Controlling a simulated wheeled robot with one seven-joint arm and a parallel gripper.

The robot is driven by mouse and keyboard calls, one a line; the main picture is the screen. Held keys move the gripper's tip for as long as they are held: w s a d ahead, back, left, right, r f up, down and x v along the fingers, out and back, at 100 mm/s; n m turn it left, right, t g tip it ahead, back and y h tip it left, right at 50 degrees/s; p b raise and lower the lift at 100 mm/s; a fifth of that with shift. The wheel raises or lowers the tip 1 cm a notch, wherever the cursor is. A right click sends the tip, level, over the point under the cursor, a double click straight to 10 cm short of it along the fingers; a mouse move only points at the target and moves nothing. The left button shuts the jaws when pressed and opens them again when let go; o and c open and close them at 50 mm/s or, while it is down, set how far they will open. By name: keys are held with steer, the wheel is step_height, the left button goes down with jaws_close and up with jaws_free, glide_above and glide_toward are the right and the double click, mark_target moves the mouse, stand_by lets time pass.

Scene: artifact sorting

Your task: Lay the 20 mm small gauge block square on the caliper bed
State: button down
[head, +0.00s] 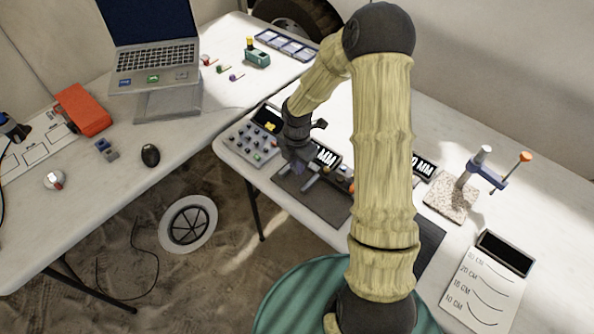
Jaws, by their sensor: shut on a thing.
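My gripper (306,178) is low over the dark mat (335,206) on the right-hand table, fingers pointing down. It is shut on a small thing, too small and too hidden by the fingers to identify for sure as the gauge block. A black label ending in "MM" (326,155) stands just behind the gripper; another label reading "0 MM" (424,168) shows right of my arm. My arm hides the table between them. I cannot pick out the caliper bed with certainty.
A tray with several coloured knobs (250,141) lies left of my gripper. A speckled stone stand (451,200) with a blue arm is to the right. A card with CM marks (483,292) lies at the front right. The left table holds a laptop (152,54) and an orange box (83,109).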

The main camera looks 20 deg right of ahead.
steer(key=shift+f, duration=1.7)
steer(key=shift+f, duration=0.1)
steer(key=c, duration=1.6)
jaws_free()
step_height(320, 180, up, 12)
steer(key=shift+r+p, duration=0.1)
steer(key=shift+p, duration=0.45)
